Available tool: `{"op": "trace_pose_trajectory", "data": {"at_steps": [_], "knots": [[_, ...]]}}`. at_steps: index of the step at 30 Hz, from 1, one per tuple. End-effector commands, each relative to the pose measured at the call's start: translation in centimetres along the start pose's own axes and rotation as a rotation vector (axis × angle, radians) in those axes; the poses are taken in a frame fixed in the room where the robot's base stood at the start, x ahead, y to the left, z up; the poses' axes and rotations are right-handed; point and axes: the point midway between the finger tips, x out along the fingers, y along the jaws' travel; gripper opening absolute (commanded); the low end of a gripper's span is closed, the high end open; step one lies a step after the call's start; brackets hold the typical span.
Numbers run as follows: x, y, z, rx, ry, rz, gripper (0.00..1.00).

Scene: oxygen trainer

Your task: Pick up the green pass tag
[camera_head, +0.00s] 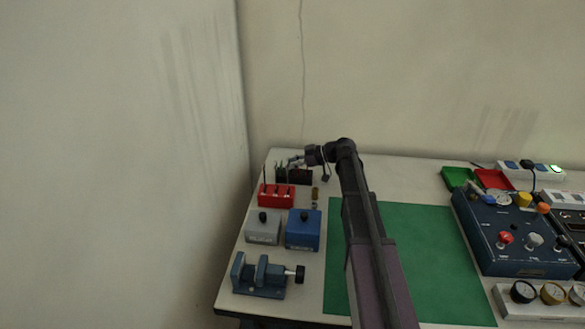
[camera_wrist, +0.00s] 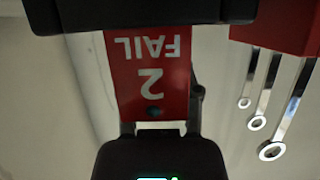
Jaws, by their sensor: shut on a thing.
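My gripper (camera_wrist: 155,80) shows in the wrist view as dark jaw parts at the top and bottom. It is shut on a red tag (camera_wrist: 125,80) that reads "FAIL 2" upside down and has a dark hole near its lower end. No green tag shows in the wrist view. In the head view, my gripper (camera_head: 294,162) is at the back left of the table, beside a small dark green item (camera_head: 279,173) and a dark red item (camera_head: 301,177). I cannot tell there whether either is a tag.
A red block (camera_head: 276,196) with upright tools stands in front of the gripper. Grey (camera_head: 262,230) and blue (camera_head: 303,232) boxes and a vise (camera_head: 262,277) are nearer. A green mat (camera_head: 440,255) is clear beside my arm. A blue panel (camera_head: 515,240) stands right.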

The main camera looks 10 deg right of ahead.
Motion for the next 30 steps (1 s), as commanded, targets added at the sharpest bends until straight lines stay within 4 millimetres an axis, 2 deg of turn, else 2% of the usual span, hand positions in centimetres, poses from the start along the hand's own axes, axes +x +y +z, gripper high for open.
{"op": "trace_pose_trajectory", "data": {"at_steps": [11, 30], "knots": [[-0.5, 0.0, -1.2, 0.000, 0.000, -0.001, 0.25], [-2.8, 0.0, -7.1, 0.000, 0.000, -0.001, 0.25]]}}
